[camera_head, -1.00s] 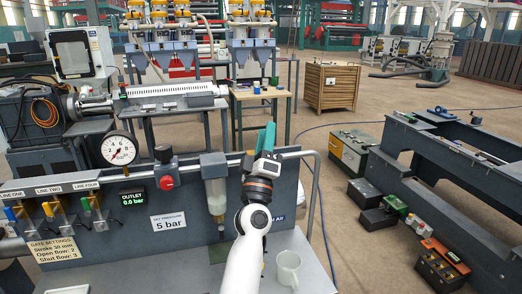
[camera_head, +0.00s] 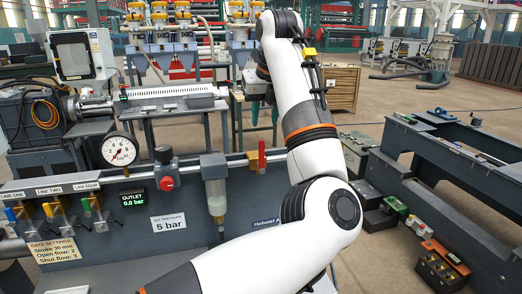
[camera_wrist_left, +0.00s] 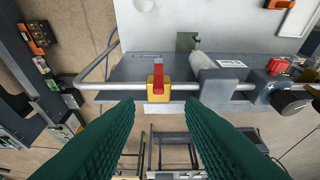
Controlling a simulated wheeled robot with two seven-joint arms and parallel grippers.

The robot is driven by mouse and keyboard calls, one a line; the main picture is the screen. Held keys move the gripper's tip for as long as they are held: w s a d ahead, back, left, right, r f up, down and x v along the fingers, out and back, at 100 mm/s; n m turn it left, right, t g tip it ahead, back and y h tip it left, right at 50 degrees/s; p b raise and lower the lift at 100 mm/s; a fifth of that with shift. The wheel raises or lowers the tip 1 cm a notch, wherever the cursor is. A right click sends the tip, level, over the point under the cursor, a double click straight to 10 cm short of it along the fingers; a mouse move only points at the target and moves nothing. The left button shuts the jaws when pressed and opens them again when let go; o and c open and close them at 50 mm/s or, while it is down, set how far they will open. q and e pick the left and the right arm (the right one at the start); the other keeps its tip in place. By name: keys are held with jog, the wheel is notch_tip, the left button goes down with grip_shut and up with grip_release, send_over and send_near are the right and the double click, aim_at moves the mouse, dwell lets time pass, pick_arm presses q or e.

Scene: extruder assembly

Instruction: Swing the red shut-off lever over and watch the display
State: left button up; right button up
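The outlet display (camera_head: 133,200) reads 0.0 bar. My right gripper is not in view.
A round gauge (camera_head: 119,150), a red knob (camera_head: 167,183) and a clear filter bowl (camera_head: 216,190) sit left of the lever. A label (camera_head: 168,222) reads set pressure 5 bar. Coloured line levers are at far left. A wooden crate (camera_head: 341,88) stands behind.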

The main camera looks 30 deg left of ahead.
aim_at(261, 148)
pick_arm(q)
jog(key=p+x, duration=0.2)
jog(key=x, duration=1)
jog(key=shift+d+p, duration=0.2)
jog(key=shift+p, duration=0.1)
jog(key=shift+c, duration=0.3)
grip_shut()
